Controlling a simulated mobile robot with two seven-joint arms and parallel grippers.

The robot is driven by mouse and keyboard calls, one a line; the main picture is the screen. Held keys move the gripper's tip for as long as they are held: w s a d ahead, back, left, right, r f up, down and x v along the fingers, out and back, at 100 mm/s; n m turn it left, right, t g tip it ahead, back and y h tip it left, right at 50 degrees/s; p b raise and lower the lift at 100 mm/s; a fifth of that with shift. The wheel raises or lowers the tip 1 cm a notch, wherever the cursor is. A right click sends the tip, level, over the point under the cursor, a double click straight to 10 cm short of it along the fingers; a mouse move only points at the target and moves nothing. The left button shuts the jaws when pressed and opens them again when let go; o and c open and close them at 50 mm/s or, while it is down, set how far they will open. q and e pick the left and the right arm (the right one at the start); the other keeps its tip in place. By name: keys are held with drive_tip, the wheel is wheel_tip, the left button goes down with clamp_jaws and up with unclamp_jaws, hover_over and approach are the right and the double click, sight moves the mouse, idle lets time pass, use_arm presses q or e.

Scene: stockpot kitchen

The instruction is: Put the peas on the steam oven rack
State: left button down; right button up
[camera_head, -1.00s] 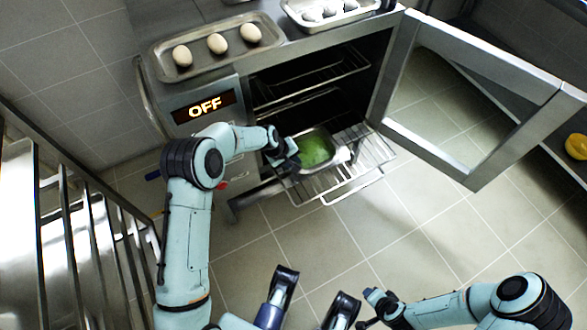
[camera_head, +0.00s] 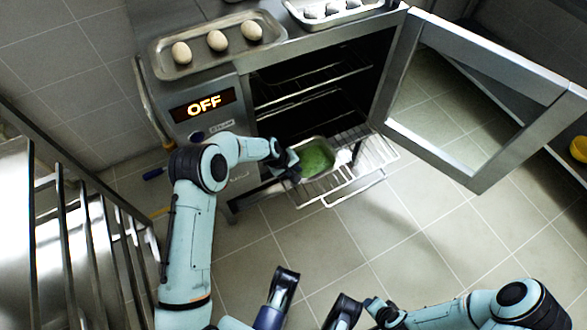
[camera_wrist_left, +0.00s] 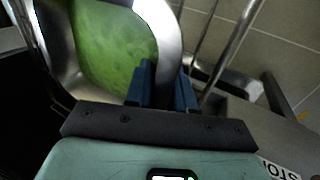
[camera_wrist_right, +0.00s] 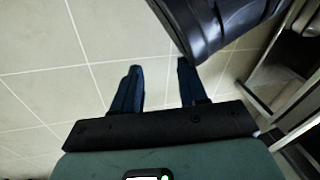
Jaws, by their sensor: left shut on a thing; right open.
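The peas, a green mass (camera_head: 317,156), lie in a steel tray (camera_head: 343,157) at the steam oven's opening. My left gripper (camera_head: 291,168) is shut on the tray's near-left rim. The left wrist view shows the peas (camera_wrist_left: 112,45) and the tray's shiny rim (camera_wrist_left: 165,22) at the left fingers (camera_wrist_left: 166,78). The pulled-out oven rack (camera_head: 338,188) lies under the tray; whether they touch is unclear. My right gripper (camera_wrist_right: 158,82) is open and empty over the floor in the right wrist view.
The oven door (camera_head: 478,125) stands open at right. The oven display (camera_head: 203,105) reads OFF. A tray with three eggs (camera_head: 217,41) stands on top, with another egg tray (camera_head: 332,15) beside it. The floor in front is clear.

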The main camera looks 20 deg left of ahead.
use_arm(q)
drive_tip(key=c, duration=1)
unclamp_jaws()
drive_tip(key=shift+o, duration=0.2)
drive_tip(key=shift+r, duration=0.2)
drive_tip(key=p+v, duration=0.1)
drive_tip(key=v, duration=0.4)
drive_tip(key=shift+r+p, duration=0.1)
drive_tip(key=shift+p, duration=0.3)
drive_tip(key=p+v, duration=0.2)
drive_tip(key=v, duration=0.4)
drive_tip(key=s+d+f+m+g, duration=0.1)
drive_tip(key=s+d+f+m, duration=0.3)
drive_tip(key=s+f, duration=0.85)
drive_tip(key=s+d+f, duration=0.1)
drive_tip(key=s+d, duration=0.2)
drive_tip(key=s, duration=0.4)
drive_tip(key=s+d+f+m, duration=0.1)
drive_tip(key=s+d+f, duration=0.1)
drive_tip(key=s, duration=0.6)
drive_tip(key=shift+d+m+g+y, duration=0.3)
drive_tip(key=shift+d+g, duration=0.1)
use_arm(e)
drive_tip(key=shift+y, duration=0.3)
drive_tip(key=r, duration=0.1)
drive_tip(key=a+r, duration=0.1)
drive_tip(key=r, duration=0.1)
drive_tip(key=s+a+r, duration=0.1)
drive_tip(key=shift+r, duration=0.2)
